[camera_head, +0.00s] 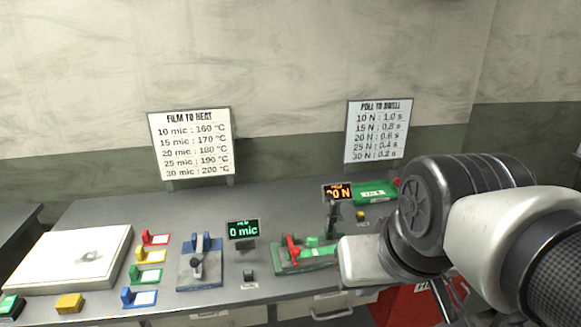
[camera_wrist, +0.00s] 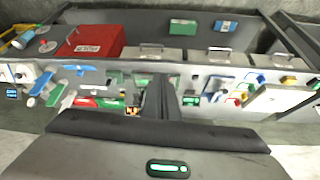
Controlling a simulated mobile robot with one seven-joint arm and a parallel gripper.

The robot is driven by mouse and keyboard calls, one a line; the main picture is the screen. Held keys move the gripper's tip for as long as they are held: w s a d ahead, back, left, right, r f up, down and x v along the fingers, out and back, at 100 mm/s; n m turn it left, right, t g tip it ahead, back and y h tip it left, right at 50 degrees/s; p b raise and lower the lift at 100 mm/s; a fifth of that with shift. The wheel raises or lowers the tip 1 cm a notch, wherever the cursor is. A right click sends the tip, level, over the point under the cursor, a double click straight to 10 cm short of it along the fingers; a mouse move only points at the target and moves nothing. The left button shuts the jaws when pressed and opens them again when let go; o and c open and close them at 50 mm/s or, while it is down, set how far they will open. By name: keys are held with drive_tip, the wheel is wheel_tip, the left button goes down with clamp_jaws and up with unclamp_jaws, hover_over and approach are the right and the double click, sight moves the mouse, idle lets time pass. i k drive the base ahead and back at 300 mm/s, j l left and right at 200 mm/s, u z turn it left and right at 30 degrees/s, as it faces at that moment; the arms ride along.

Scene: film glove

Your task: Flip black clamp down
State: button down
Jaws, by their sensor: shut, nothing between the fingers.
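A green fixture (camera_head: 305,257) with a red lever (camera_head: 292,246) stands on the bench in the head view. A dark upright piece (camera_head: 333,217), which may be the black clamp, rises behind it below the orange display; I cannot tell its exact pose. A blue fixture (camera_head: 200,272) with an upright blue and dark lever stands further left. My gripper (camera_wrist: 160,88) shows in the wrist view as dark fingers, shut and empty, apart from the bench items. In the head view my arm covers the right end of the bench, and the fingertips are not clear.
An orange display (camera_head: 337,192) and a green display (camera_head: 243,230) stand on the bench. A white flat box (camera_head: 70,258) and several coloured holders are at left. A green box (camera_head: 375,193) is at the back. A red cabinet (camera_head: 405,306) is below, right.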

sight(329, 198)
drive_tip(key=z, duration=0.15)
drive_tip(key=i+l+u, duration=0.4)
drive_tip(key=i+l, duration=0.25)
drive_tip(key=i, duration=0.15)
